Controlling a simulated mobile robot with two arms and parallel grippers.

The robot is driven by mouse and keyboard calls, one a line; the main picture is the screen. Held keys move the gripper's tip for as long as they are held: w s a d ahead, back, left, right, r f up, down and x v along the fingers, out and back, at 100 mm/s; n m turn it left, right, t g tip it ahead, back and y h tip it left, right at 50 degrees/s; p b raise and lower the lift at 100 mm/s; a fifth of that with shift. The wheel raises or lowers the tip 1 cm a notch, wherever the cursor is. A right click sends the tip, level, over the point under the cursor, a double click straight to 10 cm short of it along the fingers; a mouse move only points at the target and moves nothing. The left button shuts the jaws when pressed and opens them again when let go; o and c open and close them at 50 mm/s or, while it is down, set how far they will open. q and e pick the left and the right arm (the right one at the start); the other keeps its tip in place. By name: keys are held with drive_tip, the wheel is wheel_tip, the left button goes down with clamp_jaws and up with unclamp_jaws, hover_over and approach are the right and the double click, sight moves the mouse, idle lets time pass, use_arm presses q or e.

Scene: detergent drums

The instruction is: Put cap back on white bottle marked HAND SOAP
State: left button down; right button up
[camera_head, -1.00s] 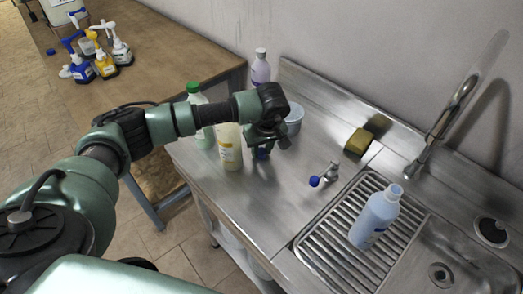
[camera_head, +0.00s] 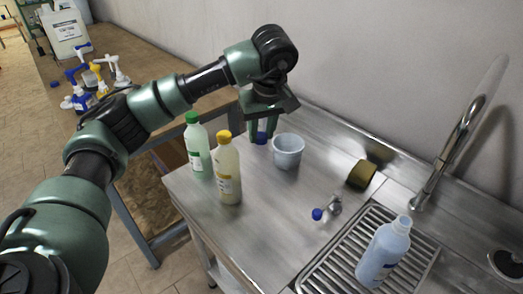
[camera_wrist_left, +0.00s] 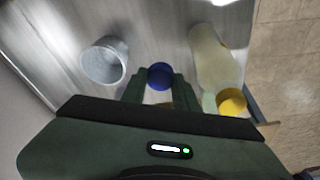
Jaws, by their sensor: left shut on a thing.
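My left gripper (camera_head: 262,134) is shut on a blue cap (camera_wrist_left: 160,75), held between the fingertips above the counter; the cap also shows in the head view (camera_head: 262,139). A pale blue-white bottle (camera_head: 384,252) stands on the ribbed sink drainer at the right, with a bare, open-looking neck; its label is too small to read. The gripper is well to the left of this bottle and apart from it. No HAND SOAP marking is legible on any bottle. My right gripper is not in view.
A green-capped bottle (camera_head: 197,150) and a yellow-capped bottle (camera_head: 228,172) stand left of the gripper. A grey-blue cup (camera_head: 288,150) is close to its right. A small blue-tipped metal fitting (camera_head: 331,206), a sponge (camera_head: 361,174) and the faucet (camera_head: 449,150) are further right.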

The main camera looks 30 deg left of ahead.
use_arm(q)
drive_tip(key=shift+r, duration=0.95)
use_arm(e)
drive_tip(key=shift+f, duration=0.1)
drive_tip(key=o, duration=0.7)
